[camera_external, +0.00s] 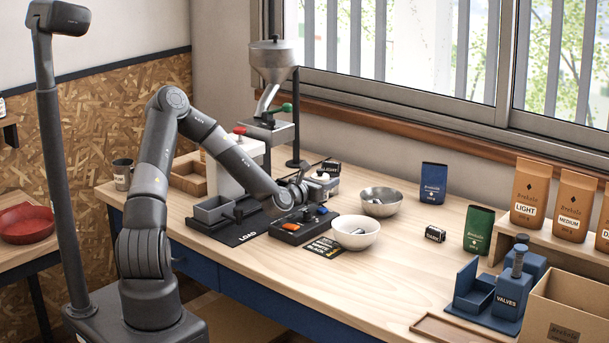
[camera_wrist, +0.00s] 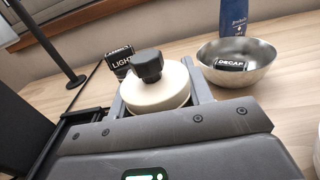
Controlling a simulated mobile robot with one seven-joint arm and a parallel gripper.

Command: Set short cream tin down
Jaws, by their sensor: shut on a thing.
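The short cream tin (camera_wrist: 158,92), round with a black knob on its lid, sits between the two fingers of my gripper (camera_wrist: 157,88) in the wrist view. The gripper is shut on it. In the external view my gripper (camera_external: 314,188) and the tin (camera_external: 334,184) are over the back of the wooden worktable (camera_external: 440,255), left of the steel bowl (camera_external: 381,201). The arm partly hides the tin there. I cannot tell whether its base touches the tabletop.
A black LIGHT block (camera_wrist: 120,60) stands just behind the tin. The steel bowl, holding a DECAP-like labelled block (camera_wrist: 231,64), is close on the right. Bare tabletop lies further right.

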